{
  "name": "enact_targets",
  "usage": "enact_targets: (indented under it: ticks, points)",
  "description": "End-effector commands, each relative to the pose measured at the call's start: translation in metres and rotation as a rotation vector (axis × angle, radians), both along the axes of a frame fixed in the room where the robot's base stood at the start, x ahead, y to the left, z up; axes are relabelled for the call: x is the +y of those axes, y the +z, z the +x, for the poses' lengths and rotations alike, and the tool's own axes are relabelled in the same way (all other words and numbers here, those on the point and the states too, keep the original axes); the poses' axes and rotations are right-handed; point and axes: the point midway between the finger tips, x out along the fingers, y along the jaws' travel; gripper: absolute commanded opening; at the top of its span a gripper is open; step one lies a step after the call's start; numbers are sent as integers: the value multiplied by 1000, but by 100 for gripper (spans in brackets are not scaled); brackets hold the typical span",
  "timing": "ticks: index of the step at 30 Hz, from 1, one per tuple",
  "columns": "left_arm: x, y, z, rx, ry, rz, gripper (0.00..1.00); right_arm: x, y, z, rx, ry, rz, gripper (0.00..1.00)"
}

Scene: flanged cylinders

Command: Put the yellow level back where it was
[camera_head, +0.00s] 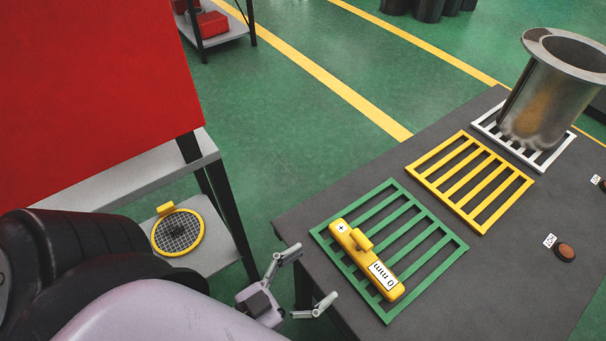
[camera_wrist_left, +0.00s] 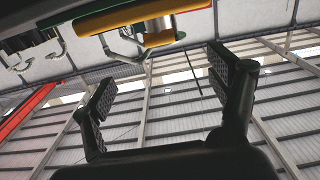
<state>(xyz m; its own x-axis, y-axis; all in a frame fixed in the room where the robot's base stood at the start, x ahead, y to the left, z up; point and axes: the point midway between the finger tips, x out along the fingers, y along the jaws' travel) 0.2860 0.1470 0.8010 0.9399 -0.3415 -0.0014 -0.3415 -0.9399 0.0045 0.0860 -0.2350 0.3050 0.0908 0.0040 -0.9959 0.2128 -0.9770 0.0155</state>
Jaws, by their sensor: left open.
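The yellow level (camera_head: 367,260) lies on the green slatted rack (camera_head: 318,232) at the near left part of the dark table in the head view. It has a raised part on top, a "+" label at one end and a "0 mm" label at the other. My left gripper (camera_head: 313,277) is open and empty, to the left of the level and apart from it, by the table's near left edge. In the left wrist view the two fingers (camera_wrist_left: 160,82) are spread with nothing between them, facing the ceiling. My right gripper is not in view.
A yellow rack (camera_head: 468,181) lies empty beyond the green one. A flanged metal cylinder (camera_head: 545,92) stands on the white rack (camera_head: 484,125). Small tagged brown pieces (camera_head: 565,252) lie at the right. A shelf (camera_head: 213,232) at left holds a round yellow-rimmed mesh (camera_head: 178,232).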

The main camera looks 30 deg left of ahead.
Motion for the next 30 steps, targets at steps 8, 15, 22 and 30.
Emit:
enact_targets:
  ticks: [8,15,22,30]
  points:
    - [6,0,-17,0,0,0,81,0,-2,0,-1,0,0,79]
    - [7,-11,-16,20,6,5,81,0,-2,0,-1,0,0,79]
    - [23,-145,-18,282,74,74,81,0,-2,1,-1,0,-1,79]
    - [47,-342,-65,749,133,214,81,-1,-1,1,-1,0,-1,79]
